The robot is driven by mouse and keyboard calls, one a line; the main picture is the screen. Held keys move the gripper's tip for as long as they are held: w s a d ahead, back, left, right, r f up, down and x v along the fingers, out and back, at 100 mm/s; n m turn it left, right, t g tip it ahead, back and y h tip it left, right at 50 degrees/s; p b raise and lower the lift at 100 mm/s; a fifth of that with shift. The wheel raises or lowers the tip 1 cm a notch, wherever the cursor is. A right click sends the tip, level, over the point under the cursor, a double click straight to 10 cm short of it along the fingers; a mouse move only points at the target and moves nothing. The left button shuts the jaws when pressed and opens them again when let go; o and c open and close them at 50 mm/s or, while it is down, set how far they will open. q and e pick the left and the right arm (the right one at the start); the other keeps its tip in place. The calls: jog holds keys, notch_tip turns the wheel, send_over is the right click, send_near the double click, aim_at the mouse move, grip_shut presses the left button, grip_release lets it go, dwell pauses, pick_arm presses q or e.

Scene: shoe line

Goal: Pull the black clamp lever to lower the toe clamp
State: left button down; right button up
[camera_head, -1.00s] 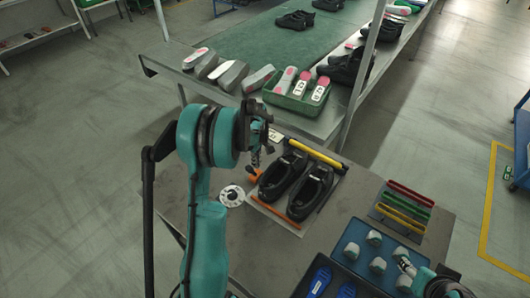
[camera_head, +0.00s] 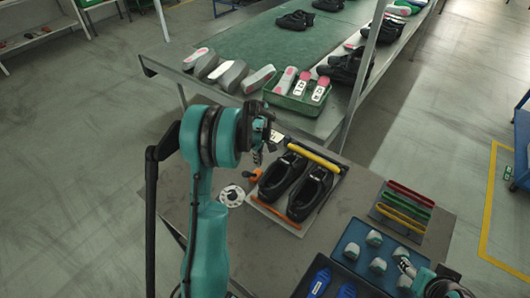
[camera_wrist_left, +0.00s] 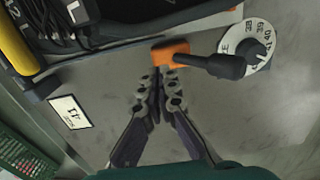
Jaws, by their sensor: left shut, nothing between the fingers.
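The clamp lever shows in the left wrist view as a black handle (camera_wrist_left: 222,65) with an orange block (camera_wrist_left: 170,53) at its left end. In the head view its orange part (camera_head: 256,174) is beside the shoe fixture. A yellow bar (camera_head: 314,156), which looks like the toe clamp, lies across the toe end of two black shoes (camera_head: 310,193). My left gripper (camera_wrist_left: 160,82) is shut and empty, its fingertips just short of the orange block. Contact cannot be made out. My right gripper (camera_head: 405,266) is partly in view at the lower right; its jaws are unclear.
A white numbered dial (camera_head: 232,196) is beside the lever. A blue tray (camera_head: 345,246) with several grey pieces and a rack of coloured bars (camera_head: 404,208) are on the right. A green crate (camera_head: 291,101) with insoles stands on the table behind.

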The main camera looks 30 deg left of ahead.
pick_arm(q)
notch_tip(320, 180, up, 9)
jog(key=p, duration=0.5)
jog(key=shift+p, duration=0.35)
dwell(0.5)
jog(key=s+d+r+m+t+b, duration=0.25)
jog(key=s+d+r+m, duration=0.55)
jog(key=d+r, duration=0.4)
jog(key=s+d+f+m+t+b, duration=0.1)
jog(key=s+d+m+t, duration=0.3)
jog(key=s+d+m, duration=0.5)
jog(key=s+d, duration=0.1)
jog(key=s, duration=0.2)
jog(key=shift+f+t, duration=0.3)
jog(key=shift+t, duration=0.05)
